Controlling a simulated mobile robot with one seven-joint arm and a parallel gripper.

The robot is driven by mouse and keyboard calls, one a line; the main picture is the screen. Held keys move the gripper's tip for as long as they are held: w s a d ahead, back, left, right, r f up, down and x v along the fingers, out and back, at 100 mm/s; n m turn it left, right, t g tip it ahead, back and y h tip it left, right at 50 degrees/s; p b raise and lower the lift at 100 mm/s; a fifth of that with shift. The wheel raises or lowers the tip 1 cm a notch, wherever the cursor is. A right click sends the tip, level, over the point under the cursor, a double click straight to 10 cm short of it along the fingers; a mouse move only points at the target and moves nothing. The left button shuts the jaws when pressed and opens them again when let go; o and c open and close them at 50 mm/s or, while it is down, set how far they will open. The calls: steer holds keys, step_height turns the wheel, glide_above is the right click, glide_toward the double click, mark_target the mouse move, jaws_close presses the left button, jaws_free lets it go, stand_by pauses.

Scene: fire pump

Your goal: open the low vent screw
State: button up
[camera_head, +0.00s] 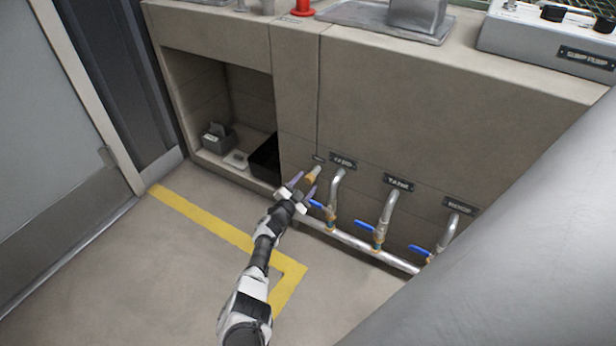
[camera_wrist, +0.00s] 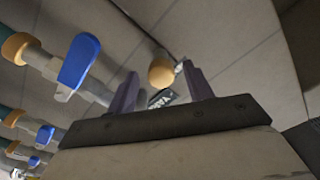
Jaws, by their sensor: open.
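The low vent screw appears as a small brass knob (camera_head: 312,176) on a short stub low on the cabinet front, under a small label, left of the valve pipes. In the wrist view its round brass end (camera_wrist: 161,72) shows between the two purple fingers, with gaps on both sides. My gripper (camera_head: 302,187) is open just in front of the knob, with a finger to either side in the picture. I cannot tell how deep the knob sits between the fingers. My gripper (camera_wrist: 160,78) shows no contact with it.
Close on the right, a valve with a blue handle (camera_wrist: 80,61) sits on a vertical pipe (camera_head: 334,190). More blue-handled valves (camera_head: 378,233) follow along a horizontal pipe (camera_head: 350,240). An open niche with a black bin (camera_head: 265,157) lies to the left. The floor in front is clear.

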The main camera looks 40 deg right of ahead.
steer(key=p+v, duration=0.7)
steer(key=v, duration=0.4)
